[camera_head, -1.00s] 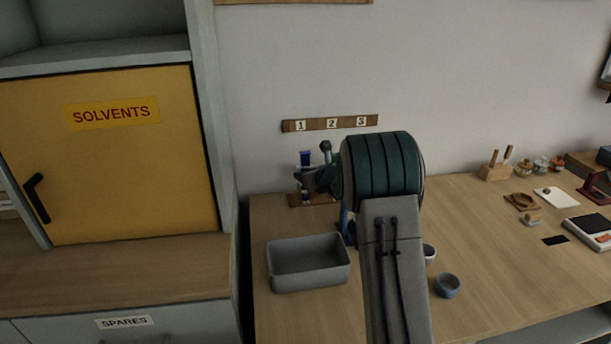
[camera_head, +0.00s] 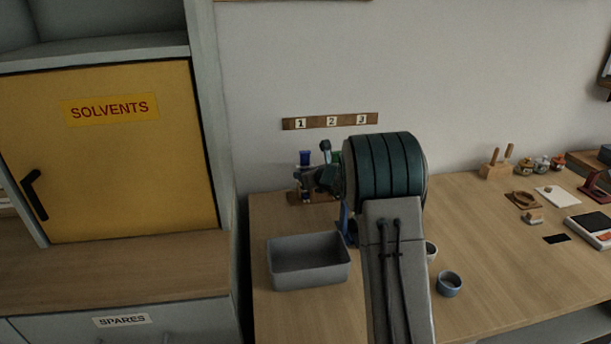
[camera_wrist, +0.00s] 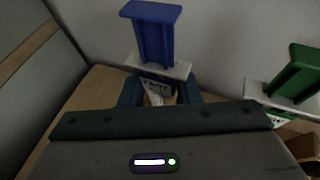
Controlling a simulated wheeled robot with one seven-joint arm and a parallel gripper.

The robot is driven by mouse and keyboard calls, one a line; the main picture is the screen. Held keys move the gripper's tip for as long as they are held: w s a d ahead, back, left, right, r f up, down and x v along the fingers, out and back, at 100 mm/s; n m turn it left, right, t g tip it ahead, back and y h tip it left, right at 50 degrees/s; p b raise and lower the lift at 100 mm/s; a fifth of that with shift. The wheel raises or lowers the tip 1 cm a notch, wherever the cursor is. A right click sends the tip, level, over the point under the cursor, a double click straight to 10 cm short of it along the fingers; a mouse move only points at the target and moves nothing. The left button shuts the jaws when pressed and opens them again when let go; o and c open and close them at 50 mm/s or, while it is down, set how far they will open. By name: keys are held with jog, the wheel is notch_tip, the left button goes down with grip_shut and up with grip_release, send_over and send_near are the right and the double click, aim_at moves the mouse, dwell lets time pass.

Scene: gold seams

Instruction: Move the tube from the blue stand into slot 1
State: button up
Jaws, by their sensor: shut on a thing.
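A tube with a blue top (camera_wrist: 152,35) stands upright in the middle of the wrist view, with a pale collar and a printed label below it. My gripper (camera_wrist: 160,92) is shut on the tube below the collar. In the head view the blue-topped tube (camera_head: 305,158) is at the back left of the bench, roughly below the number 1 on the label strip (camera_head: 330,122). A wooden rack (camera_head: 297,197) shows beneath it. The tube's lower end and slot 1 are mostly hidden, so I cannot tell how they meet. A blue upright piece (camera_head: 345,222), possibly the stand, is partly behind my arm.
A green-topped tube (camera_wrist: 299,70) stands close on the right in the wrist view. A grey bin (camera_head: 309,262) sits in front of the rack. A small blue-grey cup (camera_head: 449,284) stands right of my arm. The yellow solvents cabinet (camera_head: 110,190) is at the left.

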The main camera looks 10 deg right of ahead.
dwell(0.3)
jog(key=o, duration=1)
jog(key=shift+o, duration=0.2)
jog(key=shift+f+b, duration=0.2)
jog(key=shift+b, duration=0.25)
jog(key=shift+o, duration=0.6)
jog(key=shift+b+v, duration=0.35)
jog(key=shift+v, duration=2.15)
